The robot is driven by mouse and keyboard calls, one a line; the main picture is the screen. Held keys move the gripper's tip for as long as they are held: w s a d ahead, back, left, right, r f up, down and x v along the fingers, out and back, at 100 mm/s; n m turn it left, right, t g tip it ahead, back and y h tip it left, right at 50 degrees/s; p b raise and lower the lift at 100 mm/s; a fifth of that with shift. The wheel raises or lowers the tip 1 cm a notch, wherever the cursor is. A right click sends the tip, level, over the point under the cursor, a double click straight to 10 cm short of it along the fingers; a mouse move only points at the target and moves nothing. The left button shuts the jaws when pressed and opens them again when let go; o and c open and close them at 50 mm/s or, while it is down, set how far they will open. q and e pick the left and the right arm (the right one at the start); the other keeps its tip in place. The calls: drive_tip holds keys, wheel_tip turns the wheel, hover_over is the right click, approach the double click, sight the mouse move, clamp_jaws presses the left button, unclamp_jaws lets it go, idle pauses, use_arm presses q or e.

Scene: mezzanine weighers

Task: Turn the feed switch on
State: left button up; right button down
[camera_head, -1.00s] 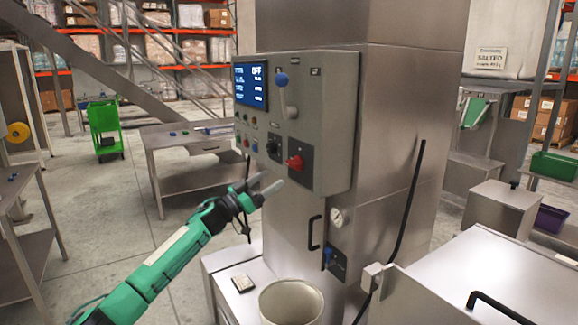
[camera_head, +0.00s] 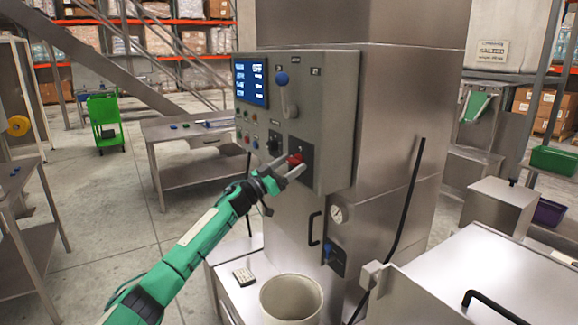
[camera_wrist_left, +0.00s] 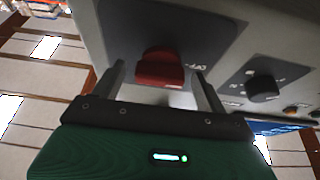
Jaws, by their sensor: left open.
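The grey control box (camera_head: 335,120) is fixed to the steel column. A red rotary switch (camera_head: 296,159) sits on a dark plate low on its face. In the left wrist view the red knob (camera_wrist_left: 160,69) has an "OFF" mark beside it. My left gripper (camera_head: 291,168) is open at the knob, with one finger on each side of it. In the left wrist view the fingers (camera_wrist_left: 160,88) stand apart, and I cannot tell whether they touch the knob. The screen (camera_head: 251,83) reads "OFF" at its top. My right gripper is not in view.
A black knob (camera_head: 274,143) and small buttons sit left of the red switch. A steel table (camera_head: 190,150) stands behind left.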

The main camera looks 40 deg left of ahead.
use_arm(q)
drive_tip(key=c, duration=1)
